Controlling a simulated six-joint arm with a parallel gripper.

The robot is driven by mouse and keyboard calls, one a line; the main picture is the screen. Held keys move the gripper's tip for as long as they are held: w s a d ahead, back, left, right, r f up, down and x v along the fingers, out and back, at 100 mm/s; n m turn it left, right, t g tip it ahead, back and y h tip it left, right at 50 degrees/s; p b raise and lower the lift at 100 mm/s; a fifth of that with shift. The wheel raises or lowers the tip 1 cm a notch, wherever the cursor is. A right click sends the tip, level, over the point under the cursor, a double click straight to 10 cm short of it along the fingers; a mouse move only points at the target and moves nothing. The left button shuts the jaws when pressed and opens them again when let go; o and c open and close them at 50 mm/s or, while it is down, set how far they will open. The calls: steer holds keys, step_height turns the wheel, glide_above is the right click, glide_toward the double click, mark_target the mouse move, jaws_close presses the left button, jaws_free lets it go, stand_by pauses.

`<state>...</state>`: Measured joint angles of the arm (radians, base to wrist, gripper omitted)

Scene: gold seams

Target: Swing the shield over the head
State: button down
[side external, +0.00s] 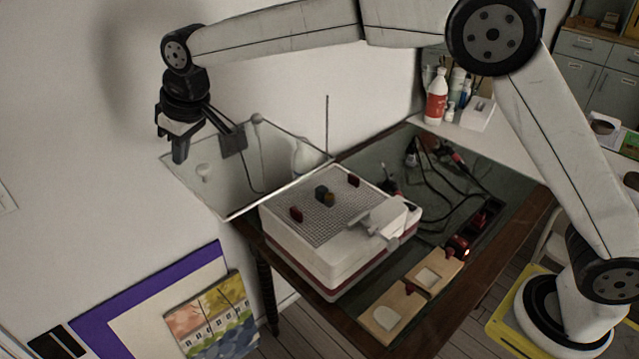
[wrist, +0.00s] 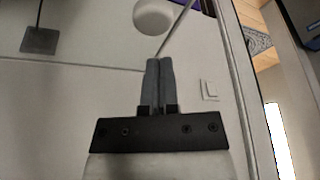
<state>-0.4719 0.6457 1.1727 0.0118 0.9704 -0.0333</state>
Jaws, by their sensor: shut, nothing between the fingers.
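A clear panel with a pale rim (side external: 192,194), seemingly the shield, lies swung out to the left of the white grinder box (side external: 315,262). A small white knob (side external: 203,172) shows on the panel. A round white knob, seemingly the same one, is just beyond my fingertips in the wrist view (wrist: 153,15). The box has a grid top (side external: 312,210) with a small dark and gold head (side external: 325,196) on it, uncovered. My gripper (side external: 180,155) is above the panel's left end, shut and empty. In the wrist view its fingers (wrist: 158,62) are together, and contact with the knob cannot be told.
Two small red blocks (side external: 296,215) (side external: 354,181) sit on the grid. A white bracket (side external: 388,215) is at the box's right side. A thin dark rod (side external: 327,125) stands behind. Cables and red items (side external: 459,246) lie to the right. The wall is close behind the panel.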

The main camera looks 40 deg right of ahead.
steer(key=shift+s+d+f, duration=0.15)
steer(key=shift+s+d, duration=0.35)
steer(key=shift+s, duration=0.35)
steer(key=shift+s, duration=0.1)
